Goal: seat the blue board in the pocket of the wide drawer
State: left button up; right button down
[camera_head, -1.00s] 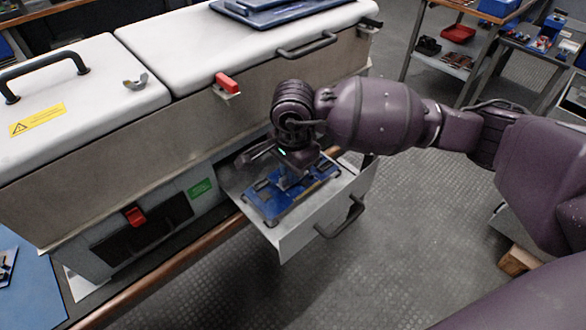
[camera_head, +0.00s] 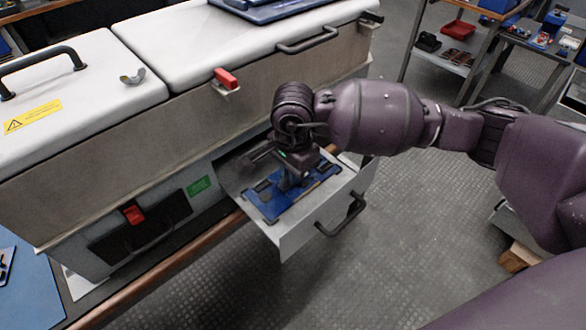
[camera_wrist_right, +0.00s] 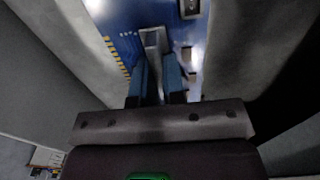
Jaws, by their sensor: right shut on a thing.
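The blue board (camera_head: 266,205) lies roughly level inside the pulled-out wide drawer (camera_head: 290,238), close to its floor. I cannot tell whether it sits fully in the pocket, which the board and gripper hide. My right gripper (camera_head: 287,180) points down over the board and is shut on a grey upright part of it. In the right wrist view the two fingers (camera_wrist_right: 157,85) close around that grey part, with the blue board (camera_wrist_right: 125,18) below them and pale drawer surfaces on both sides. My left gripper is not in view.
The drawer front has a dark handle (camera_head: 342,216). Above is the cabinet with white lids (camera_head: 225,45) and a red latch (camera_head: 225,79). A second, closed front (camera_head: 140,228) with a red latch is at left. Open floor (camera_head: 420,240) lies to the right.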

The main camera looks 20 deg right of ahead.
jog(key=c, duration=1.1)
grip_release()
jog(key=shift+r, duration=0.2)
notch_tip(320, 180, up, 9)
jog(key=shift+r+p, duration=0.2)
jog(key=shift+p, duration=0.85)
jog(key=shift+r, duration=0.45)
jog(key=shift+s, duration=0.1)
